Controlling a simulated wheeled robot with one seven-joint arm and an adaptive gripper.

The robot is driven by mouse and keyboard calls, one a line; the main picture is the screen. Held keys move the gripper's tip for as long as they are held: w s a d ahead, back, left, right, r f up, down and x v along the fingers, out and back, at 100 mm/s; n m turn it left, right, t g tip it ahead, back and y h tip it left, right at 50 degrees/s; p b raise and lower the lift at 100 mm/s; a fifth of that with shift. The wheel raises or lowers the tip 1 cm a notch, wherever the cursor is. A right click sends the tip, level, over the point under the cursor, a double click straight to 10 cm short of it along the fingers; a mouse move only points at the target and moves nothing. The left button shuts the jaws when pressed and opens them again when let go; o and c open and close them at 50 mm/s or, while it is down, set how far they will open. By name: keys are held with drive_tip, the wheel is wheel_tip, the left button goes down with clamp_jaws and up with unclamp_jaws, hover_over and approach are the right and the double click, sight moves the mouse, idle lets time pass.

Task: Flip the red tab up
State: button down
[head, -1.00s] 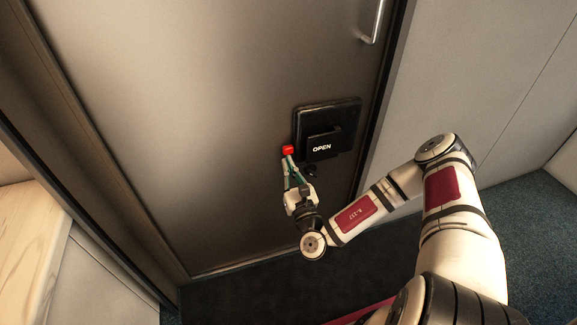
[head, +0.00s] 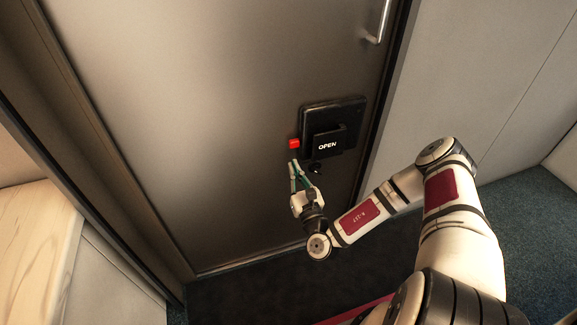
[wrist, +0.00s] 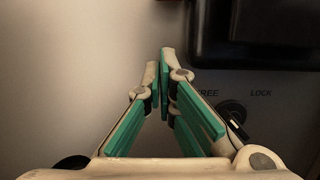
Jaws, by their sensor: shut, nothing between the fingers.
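The red tab (head: 294,143) sits at the left edge of the black latch plate (head: 348,110) on the door, beside the handle marked OPEN (head: 327,146). A dark part shows directly below the red. My gripper (head: 292,163) is just below the tab, with its fingers pointing up; contact is unclear. In the wrist view my gripper (wrist: 163,62) has its fingertips together with nothing between them. Whether the tab stands fully up cannot be told.
A keyed knob (wrist: 231,112) with FREE and LOCK labels is right of my fingers, below the black plate. The grey door (head: 200,130) has a metal handle (head: 380,22) at upper right. A wooden surface (head: 38,235) stands at left. The door face left of my gripper is clear.

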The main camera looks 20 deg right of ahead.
drive_tip(key=p+v, duration=0.2)
drive_tip(key=v, duration=0.8)
drive_tip(key=shift+p, duration=0.35)
